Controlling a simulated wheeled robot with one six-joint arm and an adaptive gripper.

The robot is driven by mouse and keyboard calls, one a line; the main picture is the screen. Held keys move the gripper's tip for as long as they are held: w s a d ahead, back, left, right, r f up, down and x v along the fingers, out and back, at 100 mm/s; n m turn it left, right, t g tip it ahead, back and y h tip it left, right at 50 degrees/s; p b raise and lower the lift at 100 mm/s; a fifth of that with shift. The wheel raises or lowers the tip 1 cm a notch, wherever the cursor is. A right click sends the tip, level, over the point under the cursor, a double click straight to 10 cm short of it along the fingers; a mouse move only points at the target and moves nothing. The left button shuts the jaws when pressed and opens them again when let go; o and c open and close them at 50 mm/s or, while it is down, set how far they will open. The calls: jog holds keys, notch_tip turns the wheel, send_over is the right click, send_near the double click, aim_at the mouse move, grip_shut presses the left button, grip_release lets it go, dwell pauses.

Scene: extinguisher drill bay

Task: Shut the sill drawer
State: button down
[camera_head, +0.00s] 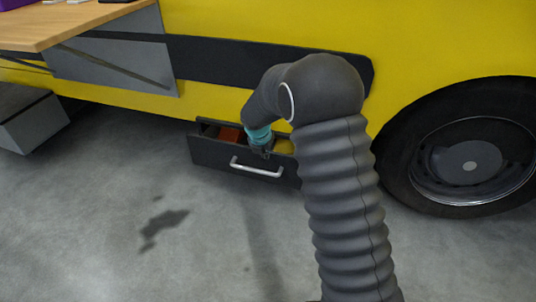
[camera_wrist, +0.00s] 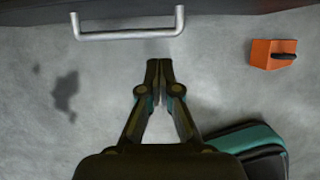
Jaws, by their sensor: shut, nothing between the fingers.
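The sill drawer (camera_head: 212,153) is a dark box low in the side of the yellow vehicle, and it stands pulled out. Its dark front bears a silver bar handle (camera_head: 257,168), which also shows at the top of the wrist view (camera_wrist: 128,35). Something red-orange (camera_head: 230,134) shows inside the drawer. My gripper (camera_head: 264,154) overlaps the drawer's front top edge in the head view. In the wrist view my gripper (camera_wrist: 160,62) is shut and empty, its tips just below the handle's right end in the picture. Contact cannot be told. My arm hides the drawer's right end.
A wheel (camera_head: 465,165) is at the right. A wooden worktop (camera_head: 65,25) and a grey step (camera_head: 30,122) are at the left.

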jog(key=b+x, duration=0.1)
jog(key=x, duration=0.7)
send_over(273, 162)
jog(key=s, duration=0.2)
jog(key=shift+a+f+b, duration=0.3)
jog(key=shift+a+f, duration=0.05)
